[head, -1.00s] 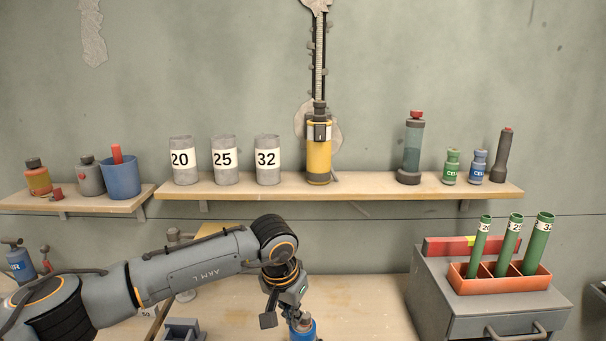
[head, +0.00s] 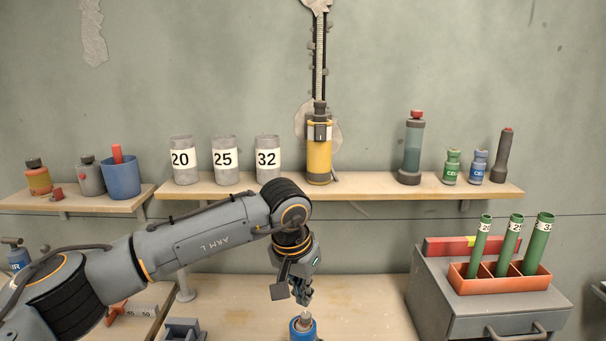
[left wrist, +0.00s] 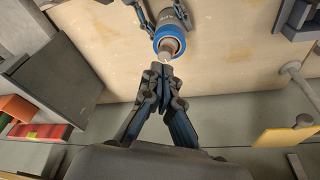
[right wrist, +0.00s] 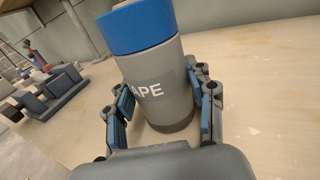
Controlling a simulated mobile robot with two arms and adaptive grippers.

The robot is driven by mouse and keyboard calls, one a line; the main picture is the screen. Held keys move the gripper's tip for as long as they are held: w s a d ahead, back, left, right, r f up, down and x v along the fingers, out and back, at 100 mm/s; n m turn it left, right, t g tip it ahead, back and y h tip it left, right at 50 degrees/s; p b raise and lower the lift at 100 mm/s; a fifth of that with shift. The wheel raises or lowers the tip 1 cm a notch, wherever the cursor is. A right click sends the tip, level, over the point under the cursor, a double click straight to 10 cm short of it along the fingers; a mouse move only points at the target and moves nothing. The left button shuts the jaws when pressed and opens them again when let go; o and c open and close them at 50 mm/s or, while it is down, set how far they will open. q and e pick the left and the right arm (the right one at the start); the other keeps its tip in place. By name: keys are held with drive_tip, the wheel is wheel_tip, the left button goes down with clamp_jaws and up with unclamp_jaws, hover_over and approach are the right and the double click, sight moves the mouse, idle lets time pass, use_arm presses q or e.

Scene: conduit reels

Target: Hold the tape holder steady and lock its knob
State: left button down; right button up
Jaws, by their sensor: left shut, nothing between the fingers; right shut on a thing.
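The tape holder is a grey cylinder lettered "APE" with a blue collar. In the right wrist view its body (right wrist: 160,85) stands between the fingers of my right gripper (right wrist: 165,108), which is shut on it. Its blue top (head: 303,330) shows at the bottom edge of the head view. The knob (head: 305,317) is a small grey piece on the top; it also shows in the left wrist view (left wrist: 165,52). My left gripper (head: 304,294) is shut and empty just above the knob, with its fingertips pointing down. The right gripper is out of the head view.
A wooden shelf (head: 345,190) with cans, a yellow cylinder (head: 318,160) and bottles runs along the wall. A grey drawer box (head: 485,322) with an orange rack (head: 500,284) of green tubes stands at the right. The bench (head: 365,300) around the holder is mostly clear.

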sight(306, 318)
use_arm(q)
drive_tip(key=shift+s+a+x, duration=0.15)
drive_tip(key=shift+s+x, duration=0.1)
drive_tip(key=shift+x, duration=0.85)
drive_tip(key=shift+s+a+x, duration=0.1)
drive_tip(key=shift+s+x, duration=0.1)
drive_tip(key=shift+x, duration=0.95)
drive_tip(key=shift+s+a+x, duration=0.15)
drive_tip(key=shift+s+x, duration=0.1)
drive_tip(key=shift+x, duration=0.85)
drive_tip(key=shift+f, duration=0.2)
drive_tip(key=shift+w, duration=0.2)
drive_tip(key=shift+w+a, duration=0.15)
drive_tip(key=shift+a, duration=0.1)
drive_tip(key=shift+w+a, duration=0.35)
drive_tip(key=shift+a, duration=0.15)
drive_tip(key=shift+a, duration=0.1)
